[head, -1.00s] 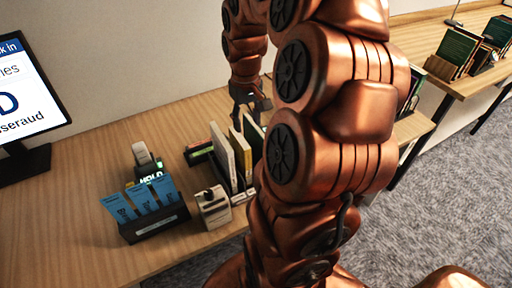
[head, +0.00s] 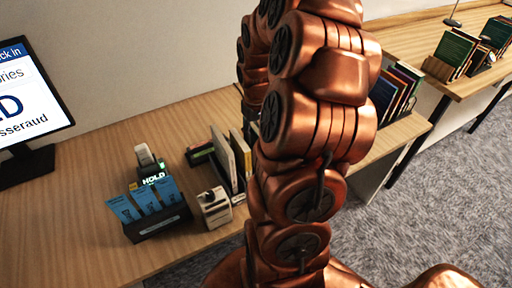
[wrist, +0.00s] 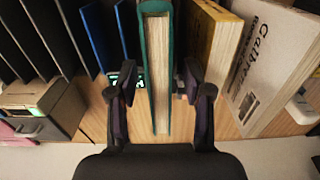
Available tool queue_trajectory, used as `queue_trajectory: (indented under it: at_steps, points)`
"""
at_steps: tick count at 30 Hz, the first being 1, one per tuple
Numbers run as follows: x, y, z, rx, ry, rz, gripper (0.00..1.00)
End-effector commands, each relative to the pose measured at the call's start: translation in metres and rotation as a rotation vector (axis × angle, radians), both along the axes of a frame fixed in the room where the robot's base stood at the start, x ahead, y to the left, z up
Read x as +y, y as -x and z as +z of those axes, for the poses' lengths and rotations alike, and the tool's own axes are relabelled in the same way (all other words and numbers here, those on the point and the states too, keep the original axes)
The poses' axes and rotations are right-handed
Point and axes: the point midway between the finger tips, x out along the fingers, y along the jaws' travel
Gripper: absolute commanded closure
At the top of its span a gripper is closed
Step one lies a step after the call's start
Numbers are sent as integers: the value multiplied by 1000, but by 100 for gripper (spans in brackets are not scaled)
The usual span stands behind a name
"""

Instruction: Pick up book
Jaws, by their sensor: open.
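A green book (wrist: 155,75) with pale page edges stands upright in the middle of the wrist view. My gripper (wrist: 157,92) is open, with one finger on each side of this book and visible gaps between fingers and covers. Its fingers are not closed on it. A yellow-brown book (wrist: 212,45) and a thick white book (wrist: 270,65) with lettering stand just to the right. In the head view, light-covered books (head: 228,158) stand on the desk, partly hidden by my arm. My gripper is hidden behind my arm there.
Blue books (wrist: 92,35) and grey dividers (wrist: 35,45) stand to the left in the wrist view. A blue-card holder (head: 158,222), a small beige device (head: 214,207) and a monitor (head: 30,100) share the desk (head: 85,180). More books (head: 395,92) stand farther right.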

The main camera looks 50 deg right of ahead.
Motion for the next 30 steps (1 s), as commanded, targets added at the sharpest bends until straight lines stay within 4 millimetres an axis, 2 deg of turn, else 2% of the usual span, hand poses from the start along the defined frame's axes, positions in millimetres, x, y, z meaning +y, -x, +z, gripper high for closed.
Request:
queue_trajectory:
  at_steps: [4, 11, 25, 30]
  points:
    - [0, 1, -12, 4, -1, 1, 50]
    - [0, 0, -13, 0, 1, 1, 51]
    - [0, 0, -13, 0, 1, 1, 100]
    - [0, 0, -13, 0, 1, 1, 100]
